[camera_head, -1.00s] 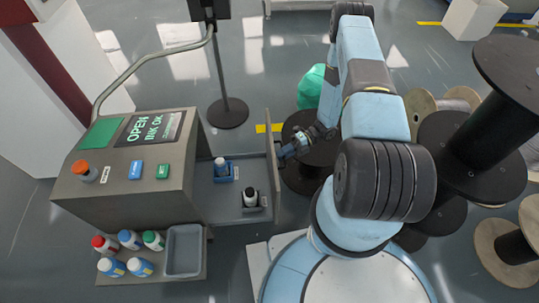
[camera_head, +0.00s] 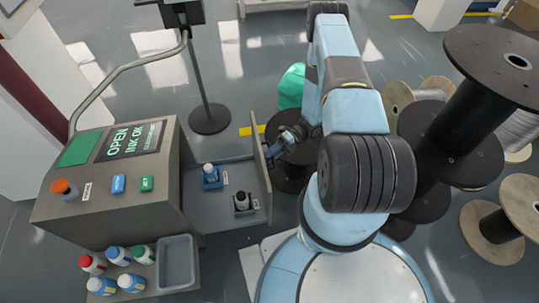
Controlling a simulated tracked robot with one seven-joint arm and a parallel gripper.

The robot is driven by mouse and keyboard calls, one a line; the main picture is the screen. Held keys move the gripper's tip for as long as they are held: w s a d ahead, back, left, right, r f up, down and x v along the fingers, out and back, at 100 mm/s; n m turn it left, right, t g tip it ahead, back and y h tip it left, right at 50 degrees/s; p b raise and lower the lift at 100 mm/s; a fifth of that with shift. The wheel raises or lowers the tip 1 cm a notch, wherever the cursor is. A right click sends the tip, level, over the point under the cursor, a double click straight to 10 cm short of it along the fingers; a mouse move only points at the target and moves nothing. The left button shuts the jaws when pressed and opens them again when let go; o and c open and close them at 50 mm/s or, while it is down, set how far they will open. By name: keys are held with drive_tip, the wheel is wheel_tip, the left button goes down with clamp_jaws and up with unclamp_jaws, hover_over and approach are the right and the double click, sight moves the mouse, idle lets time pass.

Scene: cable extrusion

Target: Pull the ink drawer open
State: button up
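The ink drawer (camera_head: 215,216) stands pulled out from the right side of the grey printer cabinet (camera_head: 110,210).
A shelf with several capped bottles (camera_head: 117,256) and a grey tray (camera_head: 175,262) is below the cabinet. A stand with a round base (camera_head: 209,118) is behind the drawer. Large black spools (camera_head: 452,145) crowd the right.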

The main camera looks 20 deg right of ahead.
drive_tip(key=v, duration=1.3)
drive_tip(key=shift+d, duration=0.4)
drive_tip(key=shift+w, duration=0.15)
drive_tip(key=shift+r, duration=0.1)
